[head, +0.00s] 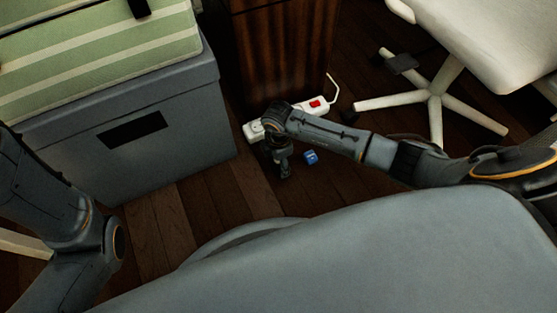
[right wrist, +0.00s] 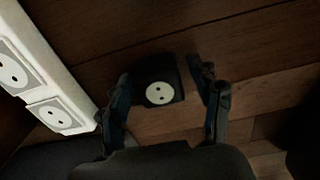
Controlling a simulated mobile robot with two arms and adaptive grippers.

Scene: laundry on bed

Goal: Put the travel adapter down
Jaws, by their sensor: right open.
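In the right wrist view, the travel adapter (right wrist: 160,83) is a small black block with a round, pale two-hole socket face. It sits between the two fingers of my right gripper (right wrist: 165,108), which are spread with a gap on its right side. It appears to be on the wooden floor; contact with the left finger is unclear. In the head view my right gripper (head: 284,173) points down at the floor in front of the power strip, and I cannot make out the adapter there. My left arm shows at the left edge, but its gripper is out of view.
A white power strip (head: 254,131) with a red switch lies behind my right gripper; its sockets (right wrist: 52,112) show in the wrist view. A grey box (head: 160,150), dark wooden cabinet (head: 285,60) and white chair base (head: 436,98) stand around.

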